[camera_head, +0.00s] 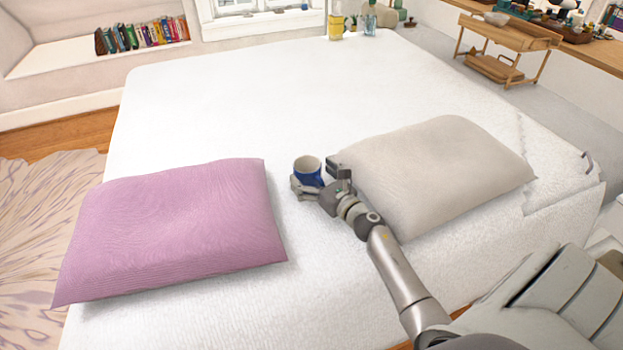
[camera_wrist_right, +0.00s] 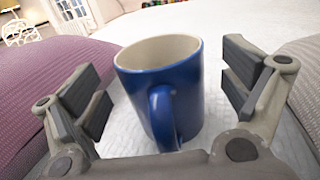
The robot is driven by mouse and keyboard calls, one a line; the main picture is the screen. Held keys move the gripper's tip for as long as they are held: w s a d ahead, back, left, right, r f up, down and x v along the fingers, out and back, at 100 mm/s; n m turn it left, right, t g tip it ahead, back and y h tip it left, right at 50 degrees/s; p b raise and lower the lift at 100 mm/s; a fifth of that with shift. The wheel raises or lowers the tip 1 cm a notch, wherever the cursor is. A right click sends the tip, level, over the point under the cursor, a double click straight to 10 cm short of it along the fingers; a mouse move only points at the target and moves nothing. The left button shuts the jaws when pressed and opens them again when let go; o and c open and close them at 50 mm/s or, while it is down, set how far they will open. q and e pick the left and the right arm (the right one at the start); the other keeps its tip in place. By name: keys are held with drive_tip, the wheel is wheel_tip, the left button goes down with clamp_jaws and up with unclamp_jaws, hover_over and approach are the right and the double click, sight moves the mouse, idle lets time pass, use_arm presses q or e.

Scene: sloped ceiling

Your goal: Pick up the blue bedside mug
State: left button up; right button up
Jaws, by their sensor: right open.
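The blue mug (camera_head: 308,171) with a cream inside stands upright on the white bed (camera_head: 240,90), between the two pillows. In the right wrist view the mug (camera_wrist_right: 190,95) is between my open fingers, with its handle facing the palm. My right gripper (camera_head: 321,180) reaches it from the near side; it also shows in the right wrist view (camera_wrist_right: 165,95). A gap shows between each finger pad and the mug, wider on the right. My left gripper is not in view.
A purple pillow (camera_head: 180,230) lies left of the mug and a beige pillow (camera_head: 430,170) lies right, close to my right gripper. A yellow container (camera_head: 336,26) and a bottle (camera_head: 369,20) stand at the bed's far edge. The bed beyond the mug is clear.

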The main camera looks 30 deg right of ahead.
drive_tip(key=shift+w+a, duration=0.1)
drive_tip(key=shift+w, duration=0.85)
drive_tip(key=shift+s, duration=0.1)
drive_tip(key=shift+c, duration=0.2)
drive_tip(key=c, duration=1.2)
drive_tip(key=shift+c, duration=0.4)
drive_tip(key=shift+r, duration=0.15)
